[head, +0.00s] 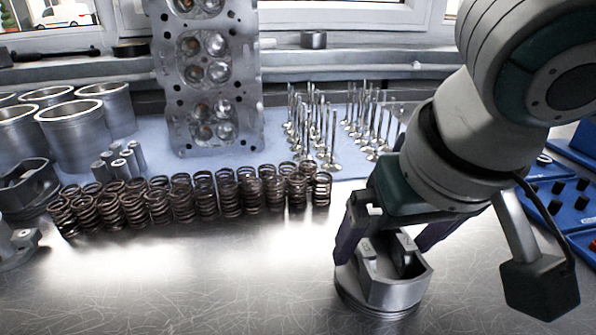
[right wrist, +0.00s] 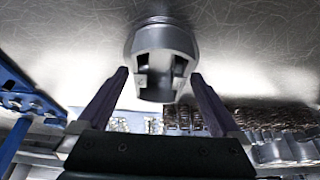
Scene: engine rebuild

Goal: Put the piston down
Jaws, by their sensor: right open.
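A grey metal piston (head: 385,278) stands on the bare metal bench, crown down with its skirt and pin bosses facing up. It also shows in the right wrist view (right wrist: 160,62), ahead of the fingers. My right gripper (head: 385,250) is open, pointing down over the piston. In the right wrist view its two dark fingers (right wrist: 155,85) are spread to either side of the piston with visible gaps. My left gripper is not in view.
Several valve springs (head: 190,200) stand in rows behind and left of the piston. Behind them are upright valves (head: 330,130), a cylinder head (head: 208,75) and cylinder liners (head: 72,130). Blue trays (head: 570,205) lie at right. The front middle bench is clear.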

